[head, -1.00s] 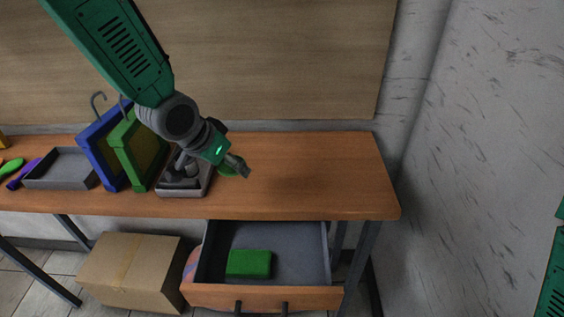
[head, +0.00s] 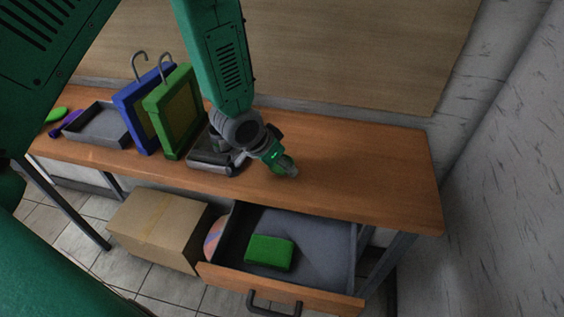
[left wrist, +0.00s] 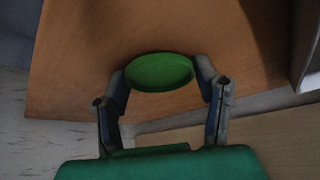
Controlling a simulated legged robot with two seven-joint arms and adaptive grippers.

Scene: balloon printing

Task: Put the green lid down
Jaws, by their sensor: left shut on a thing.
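The green lid (left wrist: 160,72) is a round green disc between the two fingertips of my left gripper (left wrist: 164,78) in the left wrist view. The fingers are shut on its edges. In the head view my left gripper (head: 287,169) is low over the right half of the wooden table (head: 370,170), and the lid is mostly hidden by it. I cannot tell whether the lid touches the tabletop. My right gripper is not in view.
Left of my gripper stand a grey device (head: 212,160), a green frame (head: 170,112), a blue frame (head: 126,108) and a grey tray (head: 98,125). Below, an open drawer (head: 325,235) holds a green block (head: 269,252), beside a cardboard box (head: 158,228). The table's right end is clear.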

